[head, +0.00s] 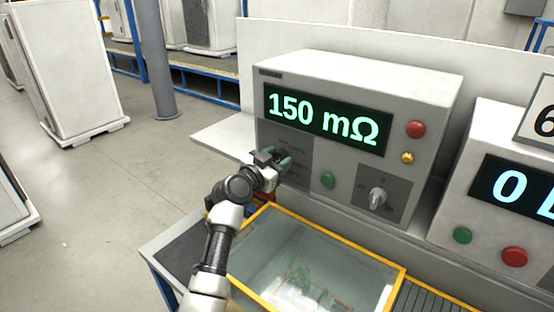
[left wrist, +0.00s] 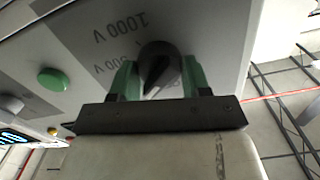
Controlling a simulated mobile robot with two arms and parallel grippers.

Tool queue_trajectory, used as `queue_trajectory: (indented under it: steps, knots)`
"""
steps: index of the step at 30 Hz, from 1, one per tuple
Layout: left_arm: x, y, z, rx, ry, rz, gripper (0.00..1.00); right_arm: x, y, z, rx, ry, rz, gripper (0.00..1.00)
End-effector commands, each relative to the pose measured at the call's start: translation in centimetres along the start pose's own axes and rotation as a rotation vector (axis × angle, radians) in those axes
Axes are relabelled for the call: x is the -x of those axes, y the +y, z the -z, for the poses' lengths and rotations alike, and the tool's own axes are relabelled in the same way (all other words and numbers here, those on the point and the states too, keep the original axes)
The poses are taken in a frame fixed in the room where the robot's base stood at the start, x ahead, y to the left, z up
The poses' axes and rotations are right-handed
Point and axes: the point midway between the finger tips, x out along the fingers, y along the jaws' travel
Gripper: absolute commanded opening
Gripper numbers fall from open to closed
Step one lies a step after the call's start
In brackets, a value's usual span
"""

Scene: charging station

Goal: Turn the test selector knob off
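The grey tester (head: 345,75) shows "150 mΩ" in green on its front display. A dark knob (left wrist: 160,68) sits on its left grey panel (head: 298,150), with "1000 V" and another partly hidden voltage label around it in the left wrist view. My left gripper (head: 277,156) is at this panel and hides the knob in the head view. In the left wrist view its green fingers (left wrist: 160,80) stand on both sides of the knob and appear shut on it. A second, light knob (head: 377,198) on the lower right panel is free. My right gripper is not in view.
Green (head: 328,180), red (head: 416,129) and yellow (head: 407,157) buttons are on the tester front. A second instrument (head: 490,140) stands at right.

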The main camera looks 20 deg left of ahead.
Motion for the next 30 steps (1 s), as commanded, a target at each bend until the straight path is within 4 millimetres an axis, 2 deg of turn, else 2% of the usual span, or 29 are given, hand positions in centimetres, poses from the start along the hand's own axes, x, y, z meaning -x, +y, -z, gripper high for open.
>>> queue_trajectory:
  steps: [1,4,11,17,30]
  knots:
    - [0.01,0.0,-0.01,0.0,0.0,0.0,0.38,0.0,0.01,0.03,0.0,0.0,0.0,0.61]
    - [0.01,-0.01,-0.02,0.0,0.0,0.0,0.24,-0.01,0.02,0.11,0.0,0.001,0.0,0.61]
    - [0.01,-0.01,-0.03,0.018,0.0,0.0,0.24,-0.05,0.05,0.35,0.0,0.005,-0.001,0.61]
    - [0.0,-0.04,-0.03,0.1,0.0,0.0,0.24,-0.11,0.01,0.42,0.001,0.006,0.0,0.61]
    - [-0.01,-0.23,0.02,0.474,0.0,0.0,0.24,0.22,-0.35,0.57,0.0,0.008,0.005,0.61]
